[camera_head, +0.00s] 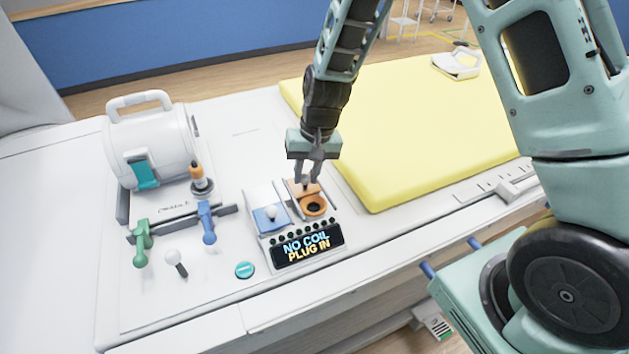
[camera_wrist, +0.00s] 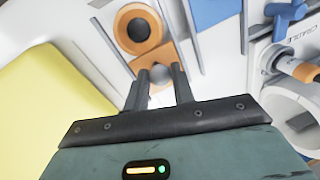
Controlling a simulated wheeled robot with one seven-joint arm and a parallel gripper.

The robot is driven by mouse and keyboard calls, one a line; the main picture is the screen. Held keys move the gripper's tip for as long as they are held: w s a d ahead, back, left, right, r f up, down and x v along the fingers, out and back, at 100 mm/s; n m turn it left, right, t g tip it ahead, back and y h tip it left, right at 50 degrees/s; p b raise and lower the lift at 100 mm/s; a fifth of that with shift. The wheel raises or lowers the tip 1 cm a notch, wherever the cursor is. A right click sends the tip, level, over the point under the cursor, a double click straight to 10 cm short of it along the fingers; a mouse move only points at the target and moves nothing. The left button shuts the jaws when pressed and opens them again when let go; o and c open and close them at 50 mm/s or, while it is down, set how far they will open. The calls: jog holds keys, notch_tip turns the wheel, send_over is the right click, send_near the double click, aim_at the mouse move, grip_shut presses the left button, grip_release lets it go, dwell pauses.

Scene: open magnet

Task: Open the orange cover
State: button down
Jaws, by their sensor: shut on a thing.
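The orange cover (camera_head: 299,194) is on the right half of the small panel, behind an orange ring with a dark round socket (camera_head: 314,206). The socket is exposed, and the cover sits on its far side. In the wrist view the orange cover (camera_wrist: 151,58) lies next to the orange socket ring (camera_wrist: 118,34). My gripper (camera_head: 310,180) points down over the cover. In the wrist view my gripper (camera_wrist: 160,78) has its fingers on both sides of the cover's round grey knob (camera_wrist: 160,73). It is shut on that knob.
A display (camera_head: 307,246) reads "NO COIL PLUG IN". Green (camera_head: 141,240) and blue (camera_head: 208,222) handles and a white coil housing (camera_head: 160,140) stand left. A yellow pad (camera_head: 400,130) lies right.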

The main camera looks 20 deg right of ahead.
jog(key=shift+w, duration=0.45)
jog(key=c, duration=1.2)
grip_release()
jog(key=d+r, duration=0.1)
jog(key=r, duration=0.4)
jog(key=d+r+b, duration=0.1)
jog(key=r, duration=0.5)
jog(key=d+r+b, duration=0.1)
jog(key=r, duration=0.5)
jog(key=shift+s+d, duration=0.15)
jog(key=shift+s, duration=0.25)
